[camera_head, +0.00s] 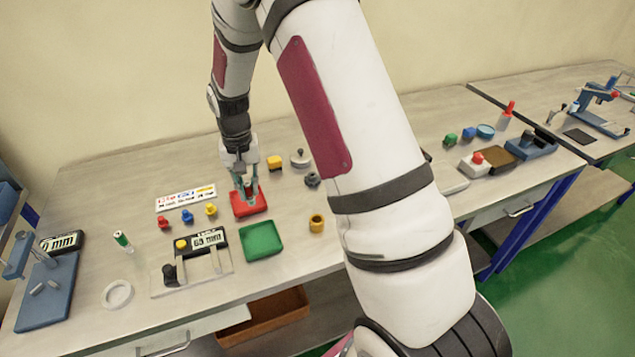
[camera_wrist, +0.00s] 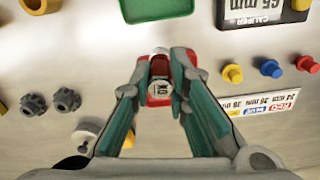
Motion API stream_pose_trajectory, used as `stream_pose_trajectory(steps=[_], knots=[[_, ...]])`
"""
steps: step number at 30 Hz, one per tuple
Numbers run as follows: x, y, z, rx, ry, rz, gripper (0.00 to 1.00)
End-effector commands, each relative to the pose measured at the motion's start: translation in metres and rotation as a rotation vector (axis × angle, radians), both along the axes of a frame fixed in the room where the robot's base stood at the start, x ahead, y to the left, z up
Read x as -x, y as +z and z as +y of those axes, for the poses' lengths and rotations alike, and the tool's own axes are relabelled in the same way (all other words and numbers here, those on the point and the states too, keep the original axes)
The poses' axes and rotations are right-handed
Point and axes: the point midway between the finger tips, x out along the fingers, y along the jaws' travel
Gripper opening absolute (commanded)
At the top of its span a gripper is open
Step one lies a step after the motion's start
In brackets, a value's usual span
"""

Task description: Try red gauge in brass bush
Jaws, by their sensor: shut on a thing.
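The red gauge (camera_head: 163,222) stands on the table left of the red tray, beside the blue gauge (camera_head: 187,215) and yellow gauge (camera_head: 211,209). It also shows at the right edge of the wrist view (camera_wrist: 308,65). The brass bush (camera_head: 317,222) stands apart, right of the green tray; part of it shows at the wrist view's top left (camera_wrist: 40,4). My gripper (camera_head: 246,190) is low over the red tray (camera_head: 262,207).
The green tray (camera_head: 261,241) lies in front of the red one. A caliper with a display (camera_head: 208,238) stands left of it. A label card (camera_head: 186,198) lies behind the gauges. A yellow block (camera_head: 274,163) and dark knobbed part (camera_head: 312,180) stand to the right.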

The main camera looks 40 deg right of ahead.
Motion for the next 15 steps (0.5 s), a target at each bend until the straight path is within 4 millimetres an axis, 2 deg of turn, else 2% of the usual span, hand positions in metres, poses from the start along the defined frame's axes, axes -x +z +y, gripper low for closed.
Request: stream_pose_trajectory(steps=[1,6,12,15], knots=[[0.014,0.002,-0.017,0.003,-0.142,0.0,0.0],[0.064,0.013,-0.063,0.005,-0.676,0.001,0.0],[0.109,0.027,-0.099,0.006,-1.161,-0.001,0.0],[0.122,0.031,-0.109,0.004,-1.307,-0.002,0.0]])
